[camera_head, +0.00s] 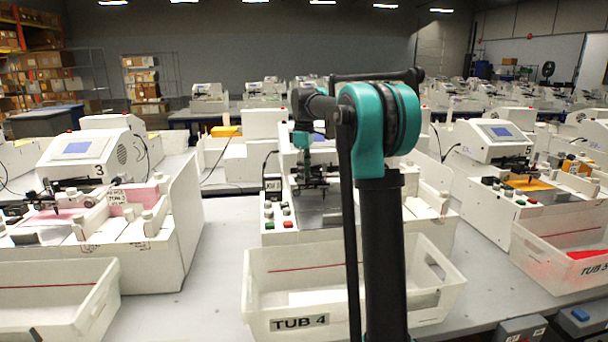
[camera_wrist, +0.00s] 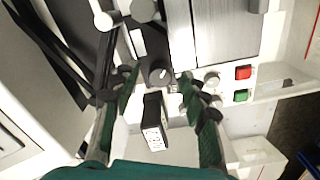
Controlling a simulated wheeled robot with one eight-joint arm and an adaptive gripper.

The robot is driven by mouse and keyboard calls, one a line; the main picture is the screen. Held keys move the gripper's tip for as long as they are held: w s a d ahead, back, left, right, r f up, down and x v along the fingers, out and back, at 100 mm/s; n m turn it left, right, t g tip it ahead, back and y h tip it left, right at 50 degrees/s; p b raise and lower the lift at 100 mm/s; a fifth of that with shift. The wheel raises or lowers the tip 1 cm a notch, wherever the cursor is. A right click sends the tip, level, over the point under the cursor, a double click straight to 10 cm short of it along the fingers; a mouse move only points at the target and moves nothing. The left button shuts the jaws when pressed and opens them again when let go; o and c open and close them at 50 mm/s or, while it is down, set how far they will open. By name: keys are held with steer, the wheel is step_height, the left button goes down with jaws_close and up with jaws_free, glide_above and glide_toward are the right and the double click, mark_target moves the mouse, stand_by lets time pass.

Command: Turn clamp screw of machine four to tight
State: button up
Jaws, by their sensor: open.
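Machine four (camera_head: 262,165) stands behind the bin labelled TUB 4, partly hidden by my arm in the head view. In the wrist view, a round dark knob (camera_wrist: 158,73) with a light mark, which looks like the clamp screw, lies between my fingertips. I cannot tell how far it is turned. My gripper (camera_wrist: 159,80) is open, with one finger on each side of the knob and no clear contact. My gripper (camera_head: 303,141) also shows small over the machine in the head view.
A small black labelled block (camera_wrist: 153,121) sits just below the knob. A red button (camera_wrist: 243,73) and a green button (camera_wrist: 240,96) are to the right. The TUB 4 bin (camera_head: 270,262) stands in front. Machine three (camera_head: 85,150) and machine five (camera_head: 495,140) flank it.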

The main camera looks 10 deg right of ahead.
jaws_close()
steer(key=shift+m, duration=0.3)
steer(key=m, duration=0.9)
steer(key=shift+m, duration=0.4)
steer(key=m, duration=0.4)
steer(key=shift+m, duration=0.3)
steer(key=m, duration=0.4)
steer(key=shift+m, duration=0.4)
